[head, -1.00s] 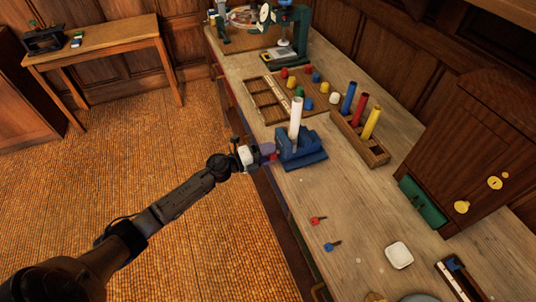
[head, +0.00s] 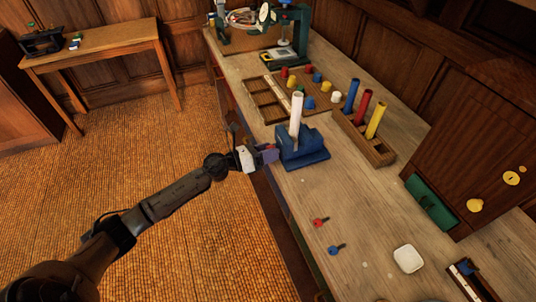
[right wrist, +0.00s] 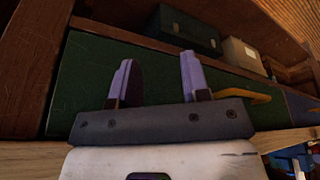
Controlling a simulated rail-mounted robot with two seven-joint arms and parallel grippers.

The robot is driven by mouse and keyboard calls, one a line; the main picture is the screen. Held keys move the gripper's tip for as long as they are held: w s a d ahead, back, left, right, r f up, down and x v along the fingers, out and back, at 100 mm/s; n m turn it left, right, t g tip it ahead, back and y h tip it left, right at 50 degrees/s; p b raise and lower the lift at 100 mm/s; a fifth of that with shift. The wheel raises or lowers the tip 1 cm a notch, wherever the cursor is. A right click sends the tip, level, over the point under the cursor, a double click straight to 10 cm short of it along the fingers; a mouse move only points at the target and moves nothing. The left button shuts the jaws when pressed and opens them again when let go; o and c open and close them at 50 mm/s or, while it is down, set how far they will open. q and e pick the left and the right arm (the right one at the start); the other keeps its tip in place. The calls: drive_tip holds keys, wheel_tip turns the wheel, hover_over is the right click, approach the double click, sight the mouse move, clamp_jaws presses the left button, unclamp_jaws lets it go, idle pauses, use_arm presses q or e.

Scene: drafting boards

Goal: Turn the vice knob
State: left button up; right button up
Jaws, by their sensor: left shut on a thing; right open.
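A blue vice (head: 303,153) stands at the front edge of the workbench in the head view, with a white tube (head: 295,112) upright in it. My left gripper (head: 268,154) is at the vice's left side, shut on the vice knob, which its fingers hide. My right gripper (right wrist: 160,85) shows only in the right wrist view. Its two purple fingers are apart with nothing between them, in front of a green drawer front (right wrist: 85,80) with a yellow handle (right wrist: 245,94).
A wooden rack (head: 378,152) with blue, red and yellow tubes stands right of the vice. A tray (head: 262,100) and several coloured pegs lie behind it. Red (head: 320,222) and blue keys (head: 334,250) and a white dish (head: 408,258) lie nearer. Bench between is clear.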

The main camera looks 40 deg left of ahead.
use_arm(q)
drive_tip(key=m+b, duration=0.2)
drive_tip(key=m, duration=0.3)
drive_tip(key=shift+s+d+f+m+b, duration=0.1)
drive_tip(key=shift+m+b, duration=0.2)
drive_tip(key=shift+b, duration=0.1)
drive_tip(key=m+b, duration=0.2)
drive_tip(key=m, duration=0.2)
drive_tip(key=shift+d, duration=0.1)
drive_tip(key=m+b, duration=0.2)
drive_tip(key=m, duration=0.3)
drive_tip(key=m+b, duration=0.2)
drive_tip(key=m, duration=0.1)
drive_tip(key=shift+d, duration=0.1)
drive_tip(key=shift+s+m, duration=0.1)
drive_tip(key=shift+m, duration=0.7)
drive_tip(key=o, duration=0.9)
